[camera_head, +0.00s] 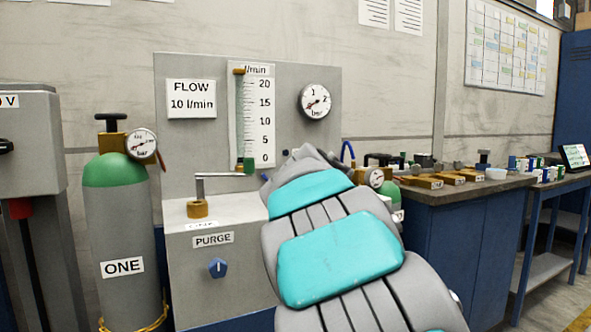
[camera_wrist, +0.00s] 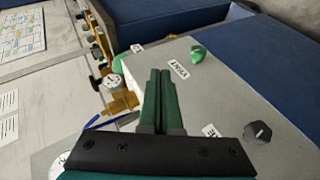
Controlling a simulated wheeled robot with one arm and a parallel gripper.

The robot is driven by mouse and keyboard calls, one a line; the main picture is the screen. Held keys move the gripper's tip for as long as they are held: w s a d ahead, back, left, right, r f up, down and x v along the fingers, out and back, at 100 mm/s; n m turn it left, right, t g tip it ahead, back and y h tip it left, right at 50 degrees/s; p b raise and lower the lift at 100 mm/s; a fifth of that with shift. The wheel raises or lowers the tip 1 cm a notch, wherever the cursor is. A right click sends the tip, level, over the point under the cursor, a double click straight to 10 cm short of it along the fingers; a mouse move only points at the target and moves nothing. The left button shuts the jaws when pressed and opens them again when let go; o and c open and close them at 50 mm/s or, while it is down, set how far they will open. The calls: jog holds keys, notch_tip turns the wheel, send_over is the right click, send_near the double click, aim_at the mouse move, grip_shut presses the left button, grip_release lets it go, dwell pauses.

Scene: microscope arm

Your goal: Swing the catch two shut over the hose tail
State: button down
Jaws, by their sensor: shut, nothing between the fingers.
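My gripper (camera_wrist: 160,75) is shut and empty in the wrist view, its two dark green fingers together above the grey box top. A brass fitting (camera_wrist: 122,103) is just left of the fingers, with a pale block beside it. A blue hose (camera_wrist: 97,122) runs left of it, and also shows in the head view (camera_head: 348,150), right of my arm. I cannot make out catch two or the hose tail for certain. In the head view my teal and grey arm hides the gripper and the middle of the bench.
A round gauge (camera_wrist: 114,81) stands near the brass fitting. A green knob (camera_wrist: 198,54) and a dark knob (camera_wrist: 258,132) are on the grey box (camera_wrist: 225,95). Cylinder ONE (camera_head: 121,230) stands left, beside the purge cabinet (camera_head: 195,285). A workbench (camera_head: 455,190) with brass parts is right.

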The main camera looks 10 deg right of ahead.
jog(key=w+a+r+n+t+b, duration=0.1)
jog(key=w+a+r+n+t, duration=0.1)
jog(key=w+a, duration=0.3)
jog(key=w+a+r+n+t, duration=0.3)
jog(key=w+a+r, duration=0.2)
jog(key=w+a, duration=0.1)
jog(key=w+a+r+n+t+y+b, duration=0.1)
jog(key=w+a+r+n+t, duration=0.1)
jog(key=w+a, duration=0.3)
jog(key=shift+w+a+r+n+t+b, duration=0.15)
jog(key=shift+w+a+r+t, duration=0.1)
jog(key=shift+a+r, duration=0.15)
jog(key=shift+w+a+r+n+t+b, duration=0.15)
jog(key=shift+a+r+t, duration=0.15)
jog(key=shift+a, duration=0.15)
jog(key=shift+p+x, duration=1.95)
jog(key=shift+x, duration=3)
jog(key=shift+s+d+b, duration=0.35)
jog(key=shift+s+b, duration=0.05)
jog(key=shift+s, duration=0.2)
jog(key=shift+s+d+b, duration=0.3)
jog(key=shift+s+b, duration=0.15)
jog(key=shift+s, duration=0.2)
jog(key=shift+s+d+b, duration=0.35)
jog(key=shift+s+b, duration=0.05)
jog(key=shift+s, duration=0.2)
jog(key=shift+s+y, duration=0.15)
jog(key=shift+y, duration=0.15)
